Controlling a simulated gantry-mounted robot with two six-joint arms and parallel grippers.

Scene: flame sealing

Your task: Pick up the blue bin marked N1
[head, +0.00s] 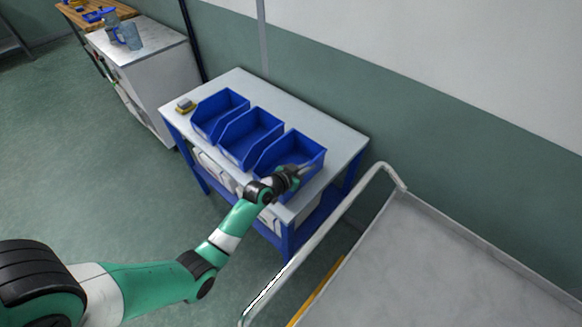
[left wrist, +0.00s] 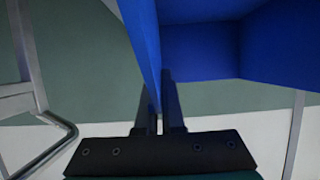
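Three open blue bins stand in a row on a white-topped table: a left bin (head: 220,112), a middle bin (head: 250,138) and a right bin (head: 302,148). No N1 marking is readable on any of them. My left gripper (head: 304,171) is at the near right side of the right bin and hides part of it. In the left wrist view, the two dark fingers (left wrist: 159,110) stand close together on either side of a thin blue bin wall (left wrist: 143,40) and look shut on it. The bin appears to rest on the table. My right gripper is not in view.
A grey cart (head: 470,265) with a raised metal handle (head: 335,220) stands close on the right. A white cabinet (head: 165,75) stands at the back left.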

